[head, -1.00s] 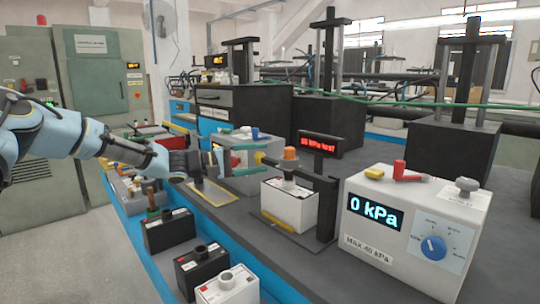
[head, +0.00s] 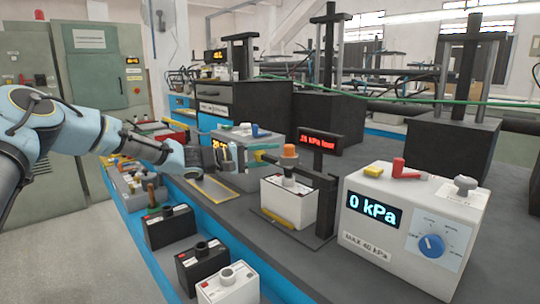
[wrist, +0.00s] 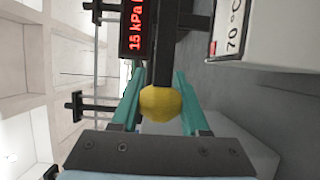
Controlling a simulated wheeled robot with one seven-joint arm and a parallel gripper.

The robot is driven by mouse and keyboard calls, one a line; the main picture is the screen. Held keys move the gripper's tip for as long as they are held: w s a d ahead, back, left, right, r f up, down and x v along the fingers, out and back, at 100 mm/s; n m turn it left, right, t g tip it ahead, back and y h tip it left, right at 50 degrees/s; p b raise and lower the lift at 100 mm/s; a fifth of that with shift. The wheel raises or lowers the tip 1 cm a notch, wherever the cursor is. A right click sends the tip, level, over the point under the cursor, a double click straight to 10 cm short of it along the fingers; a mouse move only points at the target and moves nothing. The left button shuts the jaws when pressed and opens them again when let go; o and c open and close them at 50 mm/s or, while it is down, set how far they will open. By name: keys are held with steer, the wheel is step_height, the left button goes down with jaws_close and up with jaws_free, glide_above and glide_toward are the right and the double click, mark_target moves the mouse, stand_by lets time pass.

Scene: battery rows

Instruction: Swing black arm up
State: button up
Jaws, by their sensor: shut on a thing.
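In the wrist view, the black arm (wrist: 163,55) ends in a yellow knob (wrist: 167,103). My gripper (head: 266,154) is at the left end of the black arm. In the wrist view, the teal fingers of my gripper (wrist: 160,100) lie on both sides of the yellow knob and are shut on it.
A red display (head: 317,142) tops the post; it also shows in the wrist view (wrist: 136,28). A white pressure box (head: 400,215) reading 0 kPa stands at right. Black batteries (head: 168,228) and a white-sided one (head: 230,284) line the front. A grey box (head: 235,172) stands behind my gripper.

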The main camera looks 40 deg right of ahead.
jaws_close()
stand_by(0.8)
